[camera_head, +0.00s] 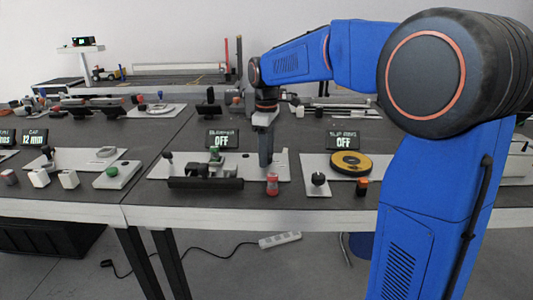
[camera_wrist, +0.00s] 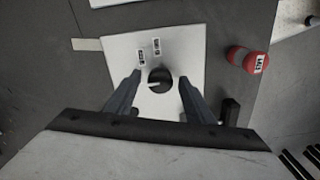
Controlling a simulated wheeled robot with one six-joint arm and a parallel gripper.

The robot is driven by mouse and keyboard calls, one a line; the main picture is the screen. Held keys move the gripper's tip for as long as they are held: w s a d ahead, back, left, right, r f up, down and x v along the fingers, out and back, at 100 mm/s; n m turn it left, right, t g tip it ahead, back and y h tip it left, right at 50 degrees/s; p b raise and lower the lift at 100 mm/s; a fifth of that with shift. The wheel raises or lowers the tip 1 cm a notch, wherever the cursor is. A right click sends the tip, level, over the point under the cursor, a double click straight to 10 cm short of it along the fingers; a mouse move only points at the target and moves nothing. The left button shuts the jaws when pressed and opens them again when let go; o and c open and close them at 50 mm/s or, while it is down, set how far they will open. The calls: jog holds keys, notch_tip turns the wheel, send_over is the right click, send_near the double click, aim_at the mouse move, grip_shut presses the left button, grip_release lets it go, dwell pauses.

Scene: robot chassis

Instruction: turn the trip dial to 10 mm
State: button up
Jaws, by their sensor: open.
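A round black dial (camera_wrist: 159,79) with a white pointer mark sits on a white plate (camera_wrist: 190,42) in the wrist view. The pointer lies roughly sideways. Two small labels on the plate are too small to read. My gripper (camera_wrist: 157,75) is open, its fingers on either side of the dial with visible gaps. I cannot tell how high the fingertips are above the plate. In the head view my gripper (camera_head: 266,163) points down over the middle bench. The dial cannot be made out there.
In the head view, a display (camera_head: 221,139) behind the gripper and another (camera_head: 343,141) read OFF. One at far left (camera_head: 34,138) reads 12 mm. A black bar fixture (camera_head: 205,183) and a yellow disc (camera_head: 351,163) flank my gripper.

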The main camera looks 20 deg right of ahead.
jog(key=shift+c, duration=0.7)
jog(key=c, duration=0.9)
jog(key=m, duration=0.4)
jog(key=shift+m, duration=0.3)
jog(key=m, duration=0.4)
jog(key=o, duration=1)
